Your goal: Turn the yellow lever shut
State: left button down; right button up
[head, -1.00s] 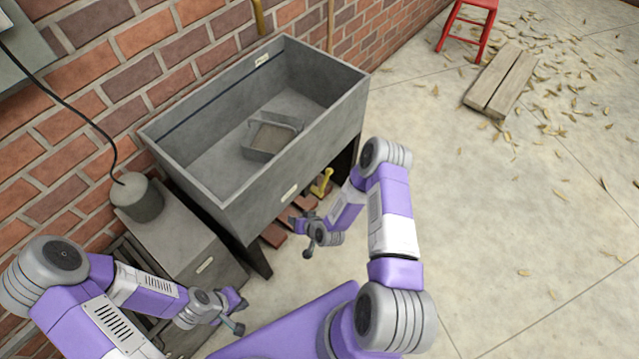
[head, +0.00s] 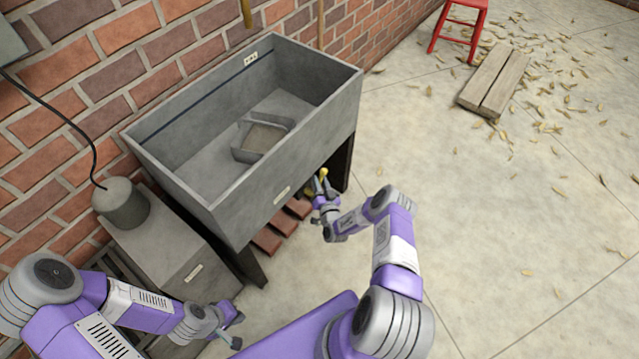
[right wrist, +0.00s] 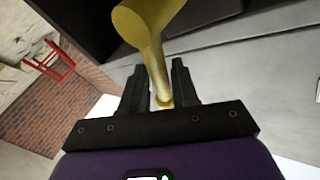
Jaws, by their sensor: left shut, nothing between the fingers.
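The yellow lever (head: 323,173) shows under the front edge of the grey sink, mostly hidden behind my right gripper (head: 321,187). In the right wrist view the lever (right wrist: 150,38) has a thick rounded top end and a thinner bar running down between the fingers of my right gripper (right wrist: 158,80). The fingers stand apart, one on each side of the bar, with a visible gap; I cannot tell whether either touches it. My left gripper (head: 235,333) is shut and empty, low in front of the grey cabinet, far from the lever.
The deep grey sink (head: 340,100) stands on dark legs above the lever, with a tray (head: 262,138) inside. Reddish slats (head: 267,241) lie beneath it. A grey cabinet (head: 165,250) is to the left. The floor at right is open, with a red stool (head: 458,32) and planks (head: 495,80).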

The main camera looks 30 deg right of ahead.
jog(key=shift+w+d, duration=0.1)
jog(key=shift+w, duration=0.25)
grip_shut()
